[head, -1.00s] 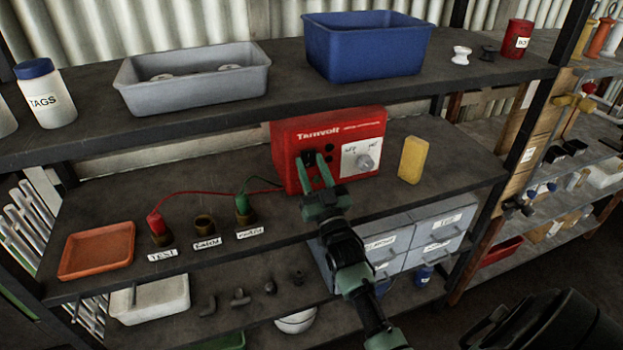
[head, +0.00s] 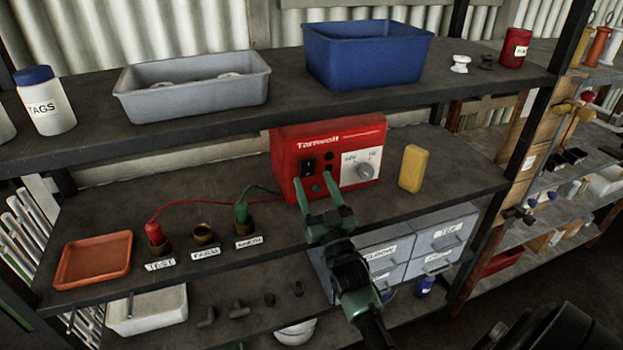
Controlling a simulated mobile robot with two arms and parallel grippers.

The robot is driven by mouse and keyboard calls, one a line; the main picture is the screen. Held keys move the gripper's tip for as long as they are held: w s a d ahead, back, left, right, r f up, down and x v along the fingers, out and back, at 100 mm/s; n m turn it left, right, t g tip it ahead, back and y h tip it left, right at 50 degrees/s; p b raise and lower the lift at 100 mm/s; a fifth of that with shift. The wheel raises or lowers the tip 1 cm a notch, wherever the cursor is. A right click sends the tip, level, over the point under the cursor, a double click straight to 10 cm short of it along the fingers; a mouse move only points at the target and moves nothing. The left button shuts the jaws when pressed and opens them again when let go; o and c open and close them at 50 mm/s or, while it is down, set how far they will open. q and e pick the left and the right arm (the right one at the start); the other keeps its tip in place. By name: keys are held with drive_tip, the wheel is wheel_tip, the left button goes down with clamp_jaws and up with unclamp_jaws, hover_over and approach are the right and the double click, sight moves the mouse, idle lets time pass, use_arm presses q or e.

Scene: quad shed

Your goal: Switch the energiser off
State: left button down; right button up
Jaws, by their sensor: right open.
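The energiser is a red box (head: 328,140) marked "Tarnvolt" on the middle shelf. Its front has a black rocker switch (head: 308,167) at the left and a white panel with a grey knob (head: 365,171) at the right. Which way the rocker is set is too small to tell. My right gripper (head: 315,186) is open and empty, its green fingers pointing at the energiser's front just below the rocker switch. The fingertips overlap the lower front in the picture; whether they touch it I cannot tell. My left gripper is not in view.
A red lead and a green lead run from the energiser to plugs by brass sockets (head: 205,234) labelled on the shelf edge. A yellow block (head: 412,168) stands right of the energiser. An orange tray (head: 94,260) lies at the left. Grey drawers (head: 437,236) sit below.

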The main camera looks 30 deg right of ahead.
drive_tip(key=b+v, duration=0.1)
drive_tip(key=v, duration=0.4)
idle(0.5)
